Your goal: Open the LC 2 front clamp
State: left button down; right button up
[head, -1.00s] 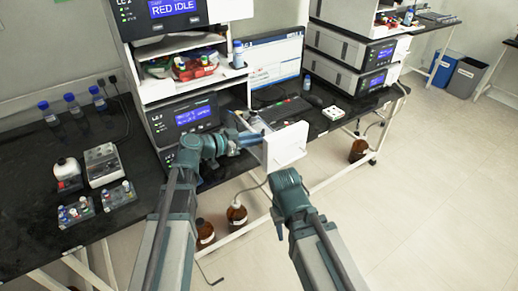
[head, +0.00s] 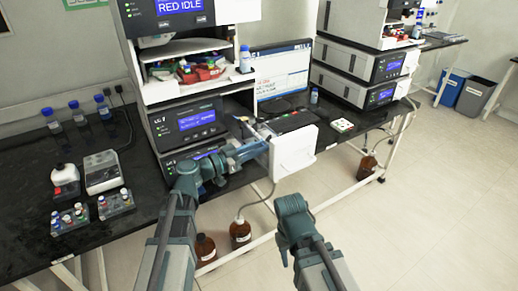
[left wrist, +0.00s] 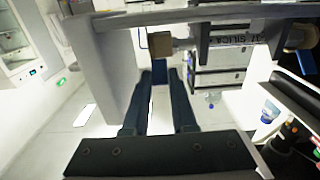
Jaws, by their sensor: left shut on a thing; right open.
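My left gripper (head: 262,146) reaches in beside a white square panel (head: 294,151) that stands out in front of the left instrument stack. A silver labelled column (left wrist: 230,42) runs right from the clamp toward another blue piece (left wrist: 304,60). My right gripper (head: 284,258) is low in front of the bench, open and empty.
The left stack (head: 190,122) stands close behind my left arm. Brown bottles (head: 240,232) stand below the bench. Several blue-capped bottles (head: 79,116) and vial racks (head: 70,218) are on the bench at left. A second stack (head: 357,62) is at right.

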pick_arm(q)
jog(key=c, duration=0.7)
grip_release()
jog(key=v, duration=1.3)
jog(key=shift+s+a, duration=0.25)
